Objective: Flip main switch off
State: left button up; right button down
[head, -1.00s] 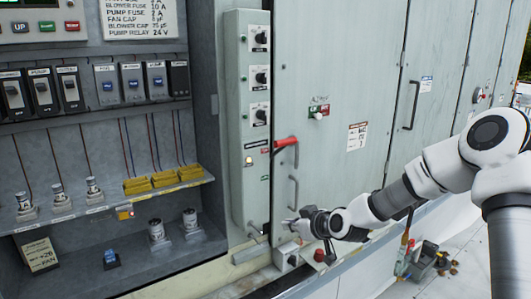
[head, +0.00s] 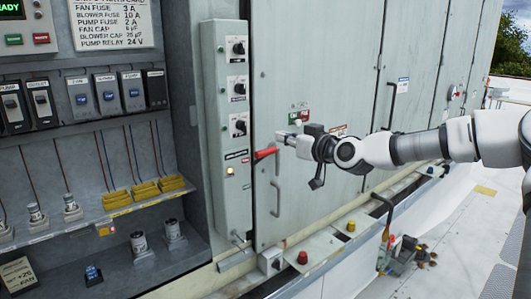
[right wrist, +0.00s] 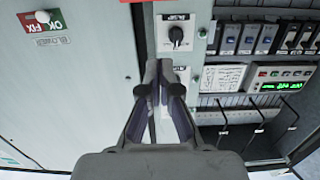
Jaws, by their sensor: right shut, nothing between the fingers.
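A lever with a red grip (head: 265,153) sticks out beside the narrow grey switch panel (head: 224,190), near a small red label; I take it as the main switch. My right gripper (head: 283,137) is shut and empty. In the head view it appears just above and to the right of the red grip, with a small visible gap. In the right wrist view the shut fingers (right wrist: 163,75) point at the panel edge, below a rotary knob (right wrist: 177,38). The lever is not clearly seen there. My left gripper is not in view.
Rotary knobs (head: 238,87) line the panel above the lever. A grey door handle (head: 275,198) is below it. A red and green tag (head: 299,117) is on the door near my gripper. Fuse shelves stand at left. Tools and loose parts (head: 400,250) lie on the roof at right.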

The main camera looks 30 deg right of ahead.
jog(key=w+f+b, duration=0.1)
jog(key=w+b, duration=0.1)
jog(key=b, duration=0.4)
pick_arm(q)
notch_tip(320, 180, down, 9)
pick_arm(e)
jog(key=r+p, duration=0.1)
jog(key=p, duration=0.1)
send_over(264, 153)
jog(key=s, duration=0.1)
jog(key=w+p, duration=0.1)
jog(key=w, duration=0.1)
jog(key=shift+w+f+p, duration=0.3)
jog(key=shift+w+p, duration=0.1)
jog(key=f, duration=0.1)
jog(key=s+f, duration=0.1)
jog(key=f, duration=0.1)
jog(key=shift+s, duration=0.2)
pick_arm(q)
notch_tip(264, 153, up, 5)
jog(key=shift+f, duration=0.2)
pick_arm(e)
jog(key=shift+s+d+f, duration=0.15)
jog(key=shift+s+f, duration=0.15)
jog(key=shift+f, duration=0.15)
pick_arm(q)
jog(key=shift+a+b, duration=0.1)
jog(key=shift+b, duration=0.2)
pick_arm(e)
jog(key=shift+w, duration=0.1)
